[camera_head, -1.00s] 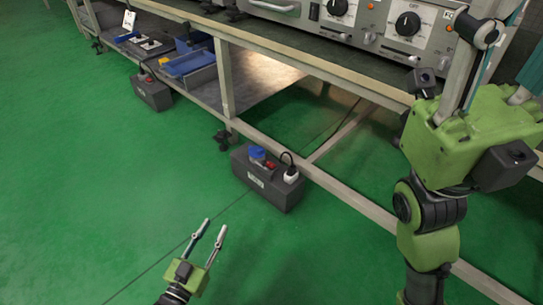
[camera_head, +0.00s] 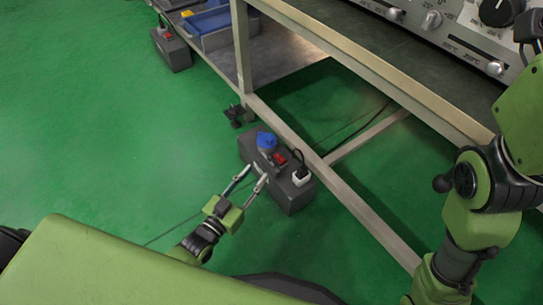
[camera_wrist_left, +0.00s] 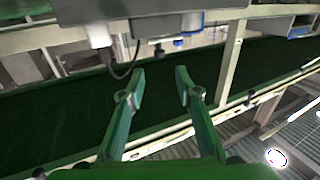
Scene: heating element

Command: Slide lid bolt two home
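My left gripper (camera_head: 257,172) is in the head view, low in front of the bench, with its two fingers spread and nothing between them. Its fingertips overlap the near side of a dark grey socket box in the picture; contact cannot be told. In the left wrist view my left gripper (camera_wrist_left: 160,72) also shows open and empty. A steel panel (camera_head: 465,45) with slotted slider knobs (camera_head: 432,19) is at the upper right of the head view. I cannot make out which part is lid bolt two. My right arm stands at the right edge; its gripper is outside the picture.
The grey socket box (camera_head: 288,190) has a blue cap, a red switch and a white plug. A similar box (camera_head: 172,52) stands farther left. The bench frame (camera_head: 345,195) runs diagonally across. Blue bins (camera_head: 208,20) sit on the lower shelf. Green floor at left is open.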

